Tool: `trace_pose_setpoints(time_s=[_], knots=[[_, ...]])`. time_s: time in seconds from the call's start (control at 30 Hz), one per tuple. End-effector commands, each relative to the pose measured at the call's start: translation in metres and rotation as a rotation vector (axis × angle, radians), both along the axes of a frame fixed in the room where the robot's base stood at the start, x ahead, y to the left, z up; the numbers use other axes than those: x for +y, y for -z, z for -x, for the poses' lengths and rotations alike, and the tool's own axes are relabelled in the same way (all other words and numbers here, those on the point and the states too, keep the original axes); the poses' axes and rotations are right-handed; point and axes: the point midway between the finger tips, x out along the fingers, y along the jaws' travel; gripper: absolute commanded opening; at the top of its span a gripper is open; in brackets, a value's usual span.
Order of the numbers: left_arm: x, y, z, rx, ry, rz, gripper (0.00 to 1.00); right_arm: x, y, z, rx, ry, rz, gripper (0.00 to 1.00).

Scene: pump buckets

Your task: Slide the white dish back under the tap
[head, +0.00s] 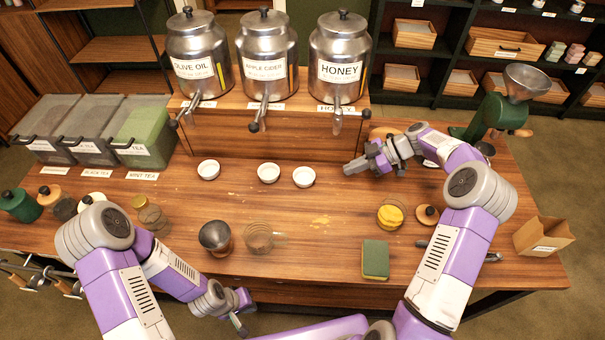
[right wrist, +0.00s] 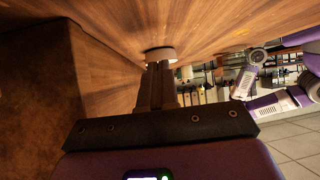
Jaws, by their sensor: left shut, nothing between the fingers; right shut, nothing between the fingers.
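Three small white dishes stand upright on the counter in front of the dispenser stand: a left one (head: 208,169), a middle one (head: 268,172) and a right one (head: 304,176). The right dish sits left of the honey tap (head: 338,120), out from under it. My right gripper (head: 347,170) is shut and empty, low over the counter to the right of this dish. In the right wrist view a white dish (right wrist: 160,53) shows just beyond the shut fingertips (right wrist: 160,68); contact cannot be told. My left gripper (head: 242,322) is shut and empty near the front edge.
The olive oil (head: 200,55), apple cider (head: 267,50) and honey (head: 340,55) dispensers stand on a wooden stand (head: 265,132). The counter around the right dish is clear.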

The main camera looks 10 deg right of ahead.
Motion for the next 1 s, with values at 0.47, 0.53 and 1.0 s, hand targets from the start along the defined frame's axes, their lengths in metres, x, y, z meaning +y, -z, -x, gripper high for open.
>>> trace_pose_setpoints(time_s=[0.47,0.53,1.0], knots=[[0.000,0.015,0.000,0.000,0.000,0.000,0.00,0.106,0.000,-0.017,-0.001,-0.004,0.000,0.00],[0.000,0.016,0.000,0.000,0.000,0.000,0.00,0.122,0.000,-0.019,0.001,-0.004,0.000,0.00],[0.000,0.038,0.000,0.000,0.000,0.000,0.00,0.147,0.017,-0.024,0.000,0.001,0.001,0.00]])
